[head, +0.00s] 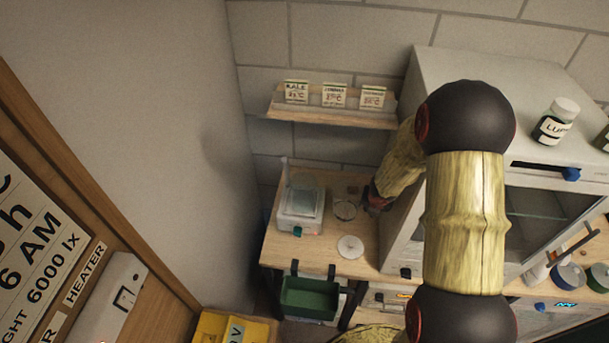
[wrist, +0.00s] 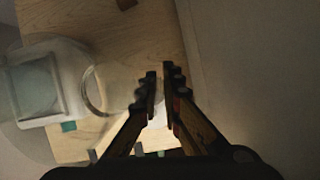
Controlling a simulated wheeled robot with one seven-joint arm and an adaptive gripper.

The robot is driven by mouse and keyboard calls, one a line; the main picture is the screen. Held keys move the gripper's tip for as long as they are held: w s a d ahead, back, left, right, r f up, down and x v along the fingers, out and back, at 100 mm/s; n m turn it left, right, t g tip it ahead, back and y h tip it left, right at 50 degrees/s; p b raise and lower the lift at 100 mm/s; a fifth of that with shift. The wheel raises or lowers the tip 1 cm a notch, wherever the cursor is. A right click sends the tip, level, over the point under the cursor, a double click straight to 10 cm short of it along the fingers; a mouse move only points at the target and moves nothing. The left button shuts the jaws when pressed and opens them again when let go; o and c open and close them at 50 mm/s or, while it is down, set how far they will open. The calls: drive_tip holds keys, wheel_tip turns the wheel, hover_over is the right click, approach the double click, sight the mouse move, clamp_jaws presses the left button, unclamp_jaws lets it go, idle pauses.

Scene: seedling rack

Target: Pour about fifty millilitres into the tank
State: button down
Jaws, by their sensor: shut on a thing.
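My gripper (wrist: 159,72) is over the wooden bench, its fingers nearly together. A clear round vessel (wrist: 97,92) is at the left finger; in the head view it shows as a clear ring (head: 344,210) beside my gripper (head: 374,202). The fingers seem closed on the vessel's side or handle, but the exact contact is hard to see. Its liquid level cannot be made out. A white unit with a clear top (head: 300,203) and a teal part in front stands left of the vessel; it may be the tank. It also fills the left of the wrist view (wrist: 38,92).
A white disc (head: 350,247) lies on the bench (head: 322,256) in front of the vessel. A large grey cabinet (head: 400,235) stands close on the right. A shelf (head: 330,115) with cards hangs above. A green bin (head: 309,298) is below the front edge.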

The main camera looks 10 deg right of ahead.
drive_tip(key=shift+w+r, duration=0.15)
drive_tip(key=shift+r, duration=0.1)
drive_tip(key=w+a+r+n+g+h+p, duration=0.1)
drive_tip(key=w+a+r+g+h+p, duration=0.1)
drive_tip(key=r+h+p, duration=0.3)
drive_tip(key=w+a+r+n+g+h+p, duration=0.1)
drive_tip(key=a+r+h+p, duration=0.4)
drive_tip(key=r, duration=0.7)
drive_tip(key=shift+w+a+r+g+h+p, duration=0.15)
drive_tip(key=shift+w+r+g+h+p, duration=0.35)
drive_tip(key=shift+g+p, duration=0.7)
drive_tip(key=shift+w+a+r, duration=0.25)
drive_tip(key=shift+a, duration=0.05)
drive_tip(key=shift+w+a+r+n+g+h, duration=0.1)
drive_tip(key=shift+a+r+n+g+h, duration=0.1)
drive_tip(key=shift+n+g+h, duration=0.15)
drive_tip(key=shift+w+a+r+h, duration=0.15)
drive_tip(key=shift+r+h, duration=0.1)
drive_tip(key=shift+r, duration=0.05)
idle(0.3)
